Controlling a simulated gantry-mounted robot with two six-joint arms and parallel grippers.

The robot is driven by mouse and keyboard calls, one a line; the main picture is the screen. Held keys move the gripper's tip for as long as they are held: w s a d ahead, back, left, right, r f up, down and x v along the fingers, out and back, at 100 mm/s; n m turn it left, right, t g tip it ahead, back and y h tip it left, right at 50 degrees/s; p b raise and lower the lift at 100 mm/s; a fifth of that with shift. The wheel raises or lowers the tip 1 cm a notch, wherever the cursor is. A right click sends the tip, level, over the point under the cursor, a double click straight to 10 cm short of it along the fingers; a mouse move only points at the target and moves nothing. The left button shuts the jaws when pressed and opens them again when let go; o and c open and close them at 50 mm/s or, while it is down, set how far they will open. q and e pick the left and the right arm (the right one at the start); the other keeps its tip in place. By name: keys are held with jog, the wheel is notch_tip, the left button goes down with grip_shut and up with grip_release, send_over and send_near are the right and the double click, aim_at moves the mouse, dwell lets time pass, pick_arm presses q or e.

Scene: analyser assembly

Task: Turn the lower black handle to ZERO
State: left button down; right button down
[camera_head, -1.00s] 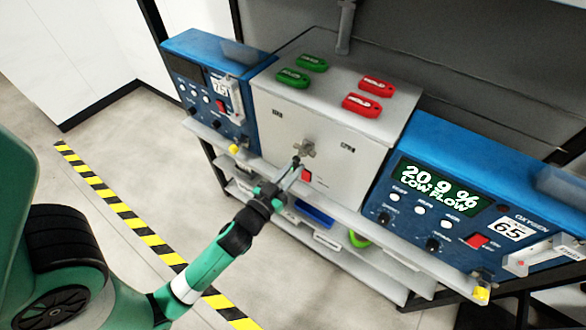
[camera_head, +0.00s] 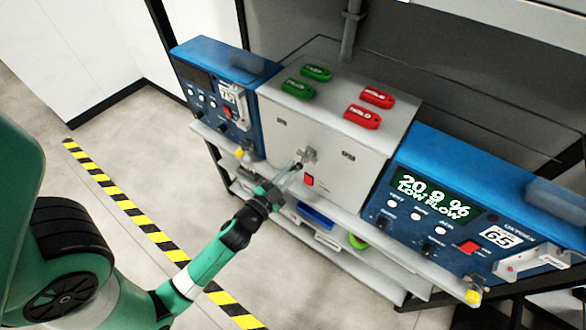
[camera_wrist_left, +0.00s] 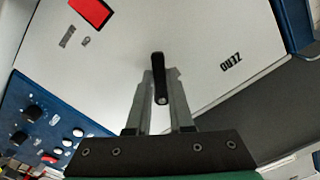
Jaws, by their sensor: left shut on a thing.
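The white cabinet (camera_head: 330,135) stands between two blue units. My left gripper (camera_head: 293,171) reaches the front from below and is shut on this handle. The word ZERO (camera_wrist_left: 231,62) is printed upside down on the panel, right of the handle there. The handle's pivot is hidden. My right gripper is not in view.
A red switch (camera_head: 309,181) is just below the fitting. Green tags (camera_head: 298,88) and red tags (camera_head: 362,116) lie on the cabinet top. The right blue unit (camera_head: 460,180) reads 20.9 % LOW FLOW. A white shelf edge (camera_head: 400,265) runs below the units.

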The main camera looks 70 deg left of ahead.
pick_arm(q)
jog(key=m+p, duration=0.1)
jog(key=m, duration=0.2)
jog(key=r+m+p, duration=0.1)
jog(key=m, duration=0.3)
jog(key=a+r+m+p, duration=0.1)
jog(key=m+p, duration=0.1)
jog(key=m, duration=0.1)
jog(key=shift+s+r, duration=0.2)
jog(key=shift+s, duration=0.1)
jog(key=shift+m, duration=0.4)
jog(key=c, duration=0.8)
grip_release()
